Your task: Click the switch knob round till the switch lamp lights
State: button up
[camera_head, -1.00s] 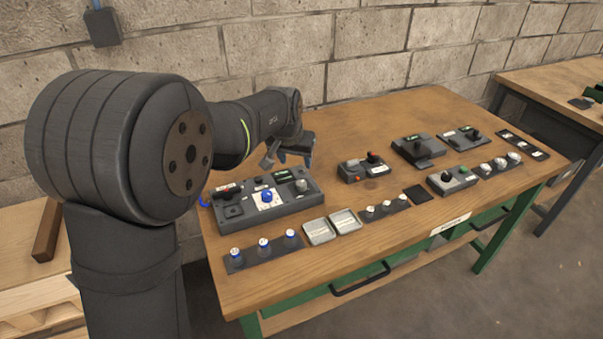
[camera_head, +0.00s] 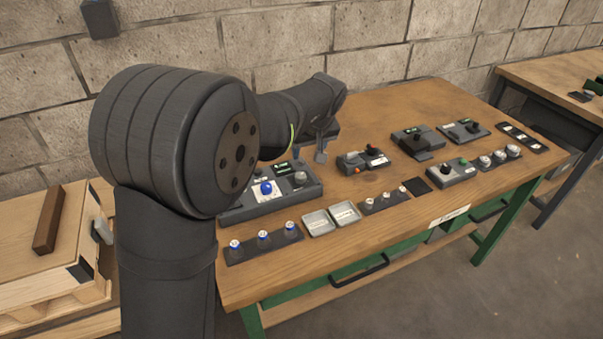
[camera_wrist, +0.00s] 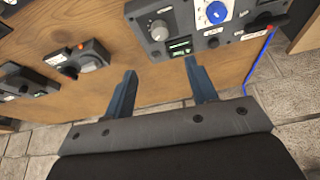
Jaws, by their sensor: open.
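A grey control panel (camera_head: 250,208) stands at the table's left end. It carries a blue knob (camera_head: 266,187) on a white plate and a grey knob (camera_head: 300,178). The wrist view shows the same grey knob (camera_wrist: 160,30), the blue knob (camera_wrist: 217,12) and a small green-lit display (camera_wrist: 180,46). Which knob is the switch knob, and which part its lamp, I cannot tell. My gripper (camera_wrist: 160,70) is open and empty, its fingers apart from the panel and just short of its display edge. In the head view my arm hides the panel's left end.
Other control boxes (camera_head: 362,160) (camera_head: 411,142) (camera_head: 452,172) stand to the right. Along the front are a strip with blue-topped knobs (camera_head: 263,242), two shallow trays (camera_head: 318,222) and a dark square pad (camera_head: 416,186). A block wall (camera_head: 380,60) rises behind the table.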

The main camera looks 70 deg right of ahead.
aim_at(301, 175)
jog(key=x, duration=1.4)
jog(key=shift+w+r, duration=0.1)
jog(key=c, duration=1)
